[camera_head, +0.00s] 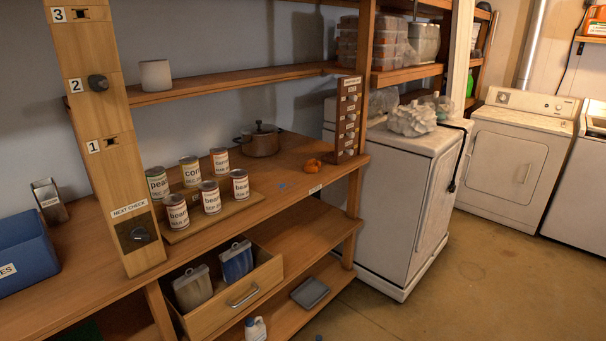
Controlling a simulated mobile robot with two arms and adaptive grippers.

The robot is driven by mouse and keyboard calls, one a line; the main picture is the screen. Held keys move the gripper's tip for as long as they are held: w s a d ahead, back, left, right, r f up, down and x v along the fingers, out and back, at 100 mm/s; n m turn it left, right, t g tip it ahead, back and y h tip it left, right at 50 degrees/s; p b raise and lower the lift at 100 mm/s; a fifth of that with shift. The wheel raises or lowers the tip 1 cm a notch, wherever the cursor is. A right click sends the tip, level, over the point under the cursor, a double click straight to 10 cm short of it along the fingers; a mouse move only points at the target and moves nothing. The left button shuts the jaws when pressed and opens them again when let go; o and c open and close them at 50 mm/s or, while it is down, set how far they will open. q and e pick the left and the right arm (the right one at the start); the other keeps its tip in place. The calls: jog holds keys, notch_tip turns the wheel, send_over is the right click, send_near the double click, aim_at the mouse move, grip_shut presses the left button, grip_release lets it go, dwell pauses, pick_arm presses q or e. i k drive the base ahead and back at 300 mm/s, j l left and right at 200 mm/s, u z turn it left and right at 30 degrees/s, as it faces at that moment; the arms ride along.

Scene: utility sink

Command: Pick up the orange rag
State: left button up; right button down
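A small crumpled orange thing, which looks like the orange rag (313,165), lies on the wooden counter (335,175) near its right end. It is just left of an upright wooden post with labelled knobs (348,118). Nothing covers it in the head view. Neither of my grippers shows in this view.
Several labelled cans (210,197) stand on a board left of the rag. A lidded pot (261,140) stands behind. Below, an open drawer (240,293) juts out. A white appliance (400,200) stands right of the counter. The floor (480,275) at front right is clear.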

aim_at(312, 165)
jog(key=i+l+u, duration=0.25)
jog(key=i+l, duration=0.9)
